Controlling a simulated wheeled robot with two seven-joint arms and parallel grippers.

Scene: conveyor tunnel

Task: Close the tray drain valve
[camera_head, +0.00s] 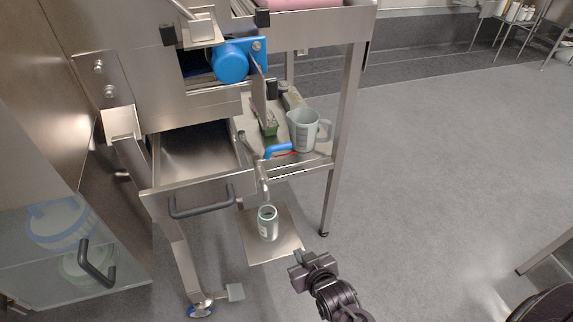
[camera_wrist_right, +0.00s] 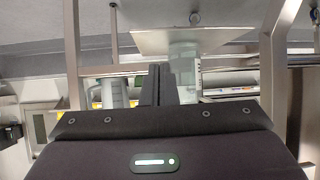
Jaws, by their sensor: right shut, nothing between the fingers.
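The drain valve has a blue lever handle (camera_head: 278,151) at the lower front of the steel machine. The lever lies roughly level, pointing right, above a thin drain spout (camera_head: 264,183) that bends down. My right gripper (camera_head: 296,272) is below and to the right of the valve, near the plate's front right corner, apart from the lever. In the right wrist view its dark fingers (camera_wrist_right: 168,85) are together and empty. My left gripper is out of view.
An open steel drawer (camera_head: 195,166) with a dark handle (camera_head: 200,201) juts out left of the valve. A measuring jug (camera_head: 304,131) stands on the shelf behind the lever. A table leg (camera_head: 343,140) rises to the right.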

